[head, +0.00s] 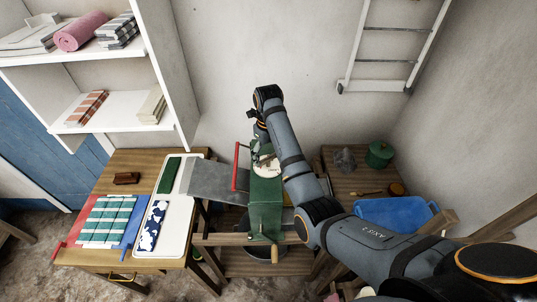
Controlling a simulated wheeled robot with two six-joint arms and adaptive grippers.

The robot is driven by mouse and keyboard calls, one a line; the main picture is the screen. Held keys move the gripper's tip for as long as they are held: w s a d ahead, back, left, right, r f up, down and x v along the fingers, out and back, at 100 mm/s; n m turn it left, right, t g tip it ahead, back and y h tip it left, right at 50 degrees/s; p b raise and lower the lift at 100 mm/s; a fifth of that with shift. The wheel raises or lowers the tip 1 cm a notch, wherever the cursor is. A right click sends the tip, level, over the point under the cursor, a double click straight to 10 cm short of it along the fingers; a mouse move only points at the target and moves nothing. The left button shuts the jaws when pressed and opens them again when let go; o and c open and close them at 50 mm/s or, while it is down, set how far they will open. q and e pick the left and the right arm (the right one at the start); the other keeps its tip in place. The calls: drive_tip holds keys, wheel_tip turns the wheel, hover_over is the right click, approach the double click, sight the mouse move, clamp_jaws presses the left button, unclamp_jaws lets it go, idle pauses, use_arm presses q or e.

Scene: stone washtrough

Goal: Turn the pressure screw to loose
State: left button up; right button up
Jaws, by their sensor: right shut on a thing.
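The green mangle (265,205) stands in the middle, with a cream dial (266,166) on its top. A long red bar (236,166) stands at its left side. My right arm reaches over the mangle from the lower right. My right gripper (259,133) is at the top of the mangle, just behind the dial, shut on the pressure screw. The screw itself is mostly hidden by the gripper and wrist, so its setting cannot be read. My left gripper is not in view.
A wooden table (125,165) at left holds a white tray (182,222) and folded cloths. A grey sheet (212,181) leads to the mangle. At right are a blue tub (398,212) and a green pot (379,154). White shelves (115,112) stand at upper left.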

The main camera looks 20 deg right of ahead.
drive_tip(key=shift+w+r+m, duration=0.2)
drive_tip(key=shift+r+m, duration=0.1)
drive_tip(key=shift+m, duration=0.1)
drive_tip(key=o, duration=0.9)
drive_tip(key=shift+o, duration=1.2)
drive_tip(key=shift+f, duration=0.2)
drive_tip(key=shift+s, duration=0.1)
